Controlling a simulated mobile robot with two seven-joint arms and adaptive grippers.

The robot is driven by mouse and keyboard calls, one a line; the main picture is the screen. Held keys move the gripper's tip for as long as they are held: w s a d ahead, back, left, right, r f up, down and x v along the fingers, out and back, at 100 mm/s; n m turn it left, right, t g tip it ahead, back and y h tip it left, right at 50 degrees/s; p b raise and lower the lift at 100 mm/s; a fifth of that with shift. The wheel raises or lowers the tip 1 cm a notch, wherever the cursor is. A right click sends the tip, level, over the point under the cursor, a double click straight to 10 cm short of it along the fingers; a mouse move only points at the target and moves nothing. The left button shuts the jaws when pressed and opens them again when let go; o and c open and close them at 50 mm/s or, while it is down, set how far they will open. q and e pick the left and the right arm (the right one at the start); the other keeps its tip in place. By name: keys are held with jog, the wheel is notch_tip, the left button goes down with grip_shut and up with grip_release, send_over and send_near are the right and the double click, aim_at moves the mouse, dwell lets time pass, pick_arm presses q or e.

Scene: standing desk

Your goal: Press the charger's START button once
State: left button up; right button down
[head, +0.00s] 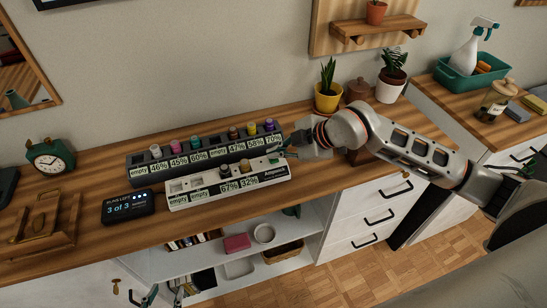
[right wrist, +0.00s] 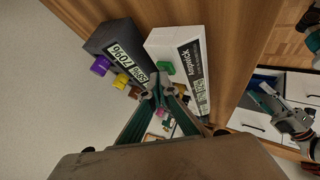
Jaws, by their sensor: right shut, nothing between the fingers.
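The white charger (head: 228,190) lies on the wooden desk, with labelled slots, some reading "empty", others 67% and 92%. Its green button (head: 273,160) is at the right end and also shows in the right wrist view (right wrist: 166,68). My right gripper (head: 285,152) is shut and empty beside the button. In the right wrist view its closed fingertips (right wrist: 158,90) appear just off the button; I cannot tell whether they touch it. My left gripper (head: 164,294) is low at the bottom edge, in front of the desk, its fingers apart.
A dark rack (head: 133,174) with coloured cells stands directly behind the charger. A small display (head: 128,207) reads "3 of 3" to the left. A green clock (head: 50,158), a yellow plant pot (head: 328,101) and a brown jar (head: 357,91) stand on the desk.

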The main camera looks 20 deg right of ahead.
jog(key=shift+f, duration=0.25)
dwell(0.3)
jog(key=shift+r, duration=0.15)
jog(key=shift+r+p, duration=0.7)
jog(key=shift+r, duration=0.1)
jog(key=shift+r+p, duration=2.05)
jog(key=shift+r, duration=0.5)
